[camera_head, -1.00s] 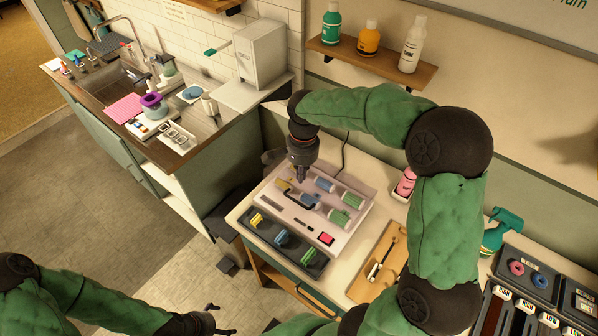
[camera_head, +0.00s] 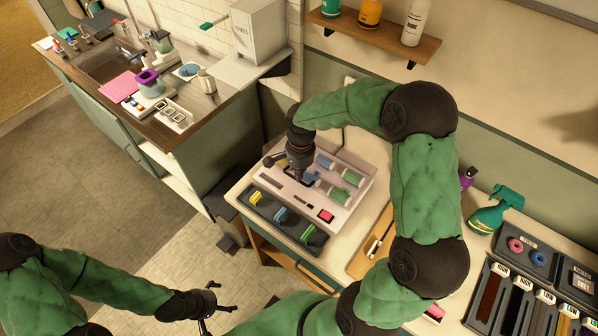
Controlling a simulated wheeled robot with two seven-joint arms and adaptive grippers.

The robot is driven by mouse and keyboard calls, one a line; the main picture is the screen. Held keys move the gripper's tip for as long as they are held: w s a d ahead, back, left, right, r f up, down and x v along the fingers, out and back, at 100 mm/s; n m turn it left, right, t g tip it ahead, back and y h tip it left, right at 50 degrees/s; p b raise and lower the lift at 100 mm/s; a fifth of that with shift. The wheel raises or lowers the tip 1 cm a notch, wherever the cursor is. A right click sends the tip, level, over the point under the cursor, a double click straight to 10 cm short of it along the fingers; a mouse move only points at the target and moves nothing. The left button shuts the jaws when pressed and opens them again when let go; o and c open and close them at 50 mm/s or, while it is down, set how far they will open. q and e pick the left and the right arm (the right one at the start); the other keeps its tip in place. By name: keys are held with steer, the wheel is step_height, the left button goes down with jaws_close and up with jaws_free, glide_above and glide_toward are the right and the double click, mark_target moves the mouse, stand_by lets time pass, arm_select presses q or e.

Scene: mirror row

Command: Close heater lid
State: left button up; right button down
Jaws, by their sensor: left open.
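The pale heater (camera_head: 333,217) stands on the counter in the middle, with blue rollers (camera_head: 325,162) and green rollers (camera_head: 340,195) on its top and a red button (camera_head: 326,216) at the front. I cannot clearly make out its lid. My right gripper (camera_head: 303,182) points down over the left part of the heater, close to the rollers. Its fingers are dark and small, so I cannot tell whether it touches anything or is open. It hides part of the heater top. My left gripper (camera_head: 228,309) is at the bottom, over the floor, open and empty.
A dark tray (camera_head: 265,212) with yellow, blue and green clips lies before the heater. A wooden board (camera_head: 362,262) lies right of it, partly behind my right arm. A green spray bottle (camera_head: 497,208) and a rack of strips (camera_head: 515,300) stand further right. A sink counter is at the left.

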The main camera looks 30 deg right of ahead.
steer(key=f+b, duration=0.1)
steer(key=f, duration=0.1)
steer(key=a+f+b, duration=0.1)
steer(key=b, duration=0.1)
steer(key=s+a+f+b, duration=0.1)
steer(key=f, duration=0.1)
steer(key=shift+f, duration=0.35)
steer(key=shift+a+f, duration=0.1)
steer(key=shift+f, duration=0.1)
steer(key=shift+s, duration=0.1)
steer(key=shift+a, duration=0.1)
